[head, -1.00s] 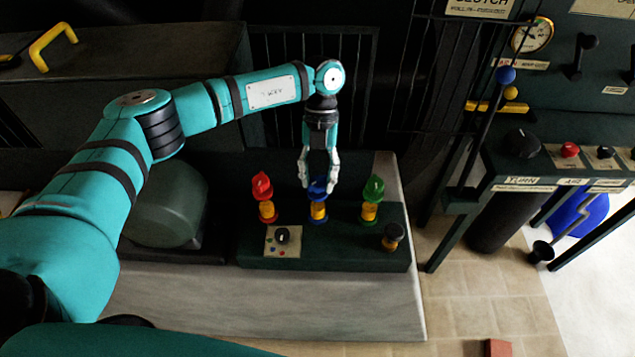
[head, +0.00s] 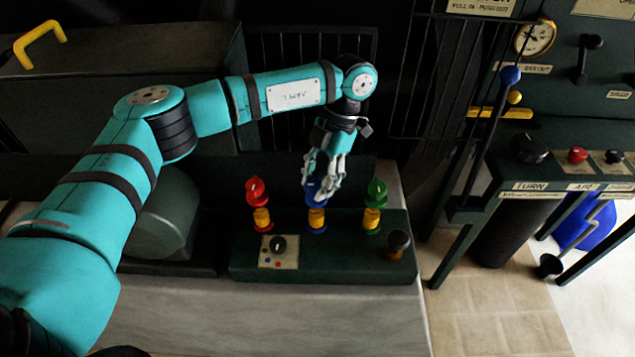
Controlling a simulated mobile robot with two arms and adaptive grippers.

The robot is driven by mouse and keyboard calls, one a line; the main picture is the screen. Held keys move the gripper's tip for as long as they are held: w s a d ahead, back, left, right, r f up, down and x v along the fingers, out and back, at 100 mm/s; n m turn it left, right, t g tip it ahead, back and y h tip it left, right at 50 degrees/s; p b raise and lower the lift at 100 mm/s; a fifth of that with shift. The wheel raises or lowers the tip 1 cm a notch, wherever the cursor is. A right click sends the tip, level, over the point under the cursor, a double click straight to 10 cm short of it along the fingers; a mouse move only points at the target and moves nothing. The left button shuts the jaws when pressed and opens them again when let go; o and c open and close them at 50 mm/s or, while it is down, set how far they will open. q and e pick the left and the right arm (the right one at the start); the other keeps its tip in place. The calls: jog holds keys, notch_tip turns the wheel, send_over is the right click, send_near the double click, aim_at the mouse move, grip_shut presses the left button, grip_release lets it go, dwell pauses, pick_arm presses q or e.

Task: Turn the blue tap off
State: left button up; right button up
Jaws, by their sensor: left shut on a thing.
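The blue tap (head: 316,217) stands in the middle of a row of three on a dark green block, with a yellow band on its stem. My left gripper (head: 317,190) comes down on it from above and is shut on its blue handle. The fingers hide much of the handle, and the gripper leans, with its wrist up and to the right. My right gripper does not show.
A red tap (head: 257,205) stands close on the left and a green tap (head: 375,205) close on the right. A control panel with levers (head: 570,150) stands at the right.

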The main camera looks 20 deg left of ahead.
pick_arm(q)
jog(key=shift+r, duration=0.1)
dwell(0.4)
jog(key=o, duration=1.1)
jog(key=v, duration=1.2)
jog(key=shift+d, duration=0.1)
